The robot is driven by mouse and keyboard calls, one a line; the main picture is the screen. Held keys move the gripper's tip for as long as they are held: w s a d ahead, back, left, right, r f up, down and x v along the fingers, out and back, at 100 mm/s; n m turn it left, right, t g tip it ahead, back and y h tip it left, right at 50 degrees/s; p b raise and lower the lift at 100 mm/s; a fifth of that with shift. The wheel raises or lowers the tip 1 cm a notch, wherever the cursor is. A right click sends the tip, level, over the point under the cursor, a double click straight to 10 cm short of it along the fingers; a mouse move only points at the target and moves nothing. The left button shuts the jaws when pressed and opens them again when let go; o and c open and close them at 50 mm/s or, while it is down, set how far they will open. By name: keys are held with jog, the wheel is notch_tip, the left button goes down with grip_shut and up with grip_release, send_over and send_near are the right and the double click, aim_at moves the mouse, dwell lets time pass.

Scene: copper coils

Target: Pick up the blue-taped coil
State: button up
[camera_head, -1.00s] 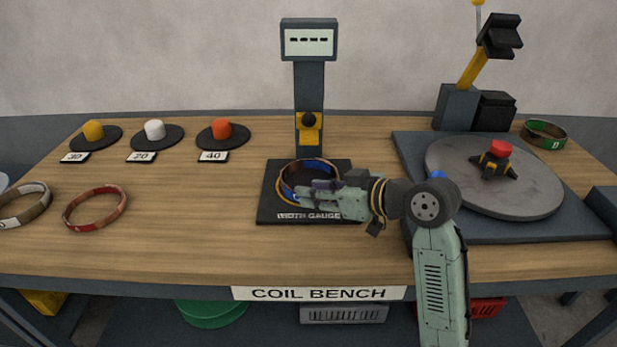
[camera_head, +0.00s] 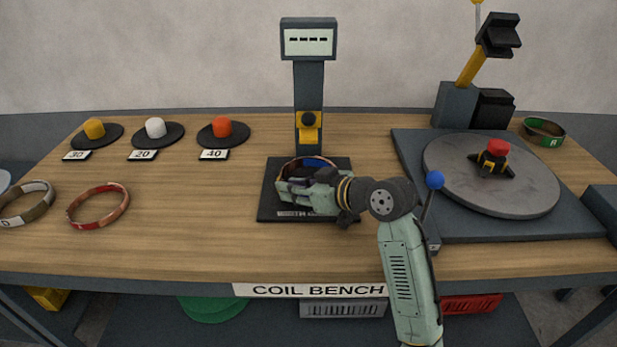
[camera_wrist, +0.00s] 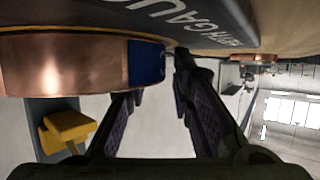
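The blue-taped coil (camera_head: 313,162) lies on the black width gauge plate (camera_head: 266,205). It is a copper ring, partly hidden behind my gripper (camera_head: 290,188). In the wrist view the coil's copper side (camera_wrist: 65,65) fills the upper left, with a blue tape patch (camera_wrist: 146,62) at its right end. My gripper (camera_wrist: 163,75) is open there, with a gap between its dark fingers. The left finger passes behind the coil and the right fingertip is just right of the tape. Whether either finger touches the coil is unclear.
The gauge post with its display (camera_head: 309,40) stands behind the plate. A turntable (camera_head: 460,190) with a blue-knobbed lever (camera_head: 434,180) is at right. A red coil (camera_head: 98,206) and a brown-white coil (camera_head: 25,204) lie at left, a green coil (camera_head: 544,132) at far right. The left-centre bench is clear.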

grip_shut()
dwell(0.6)
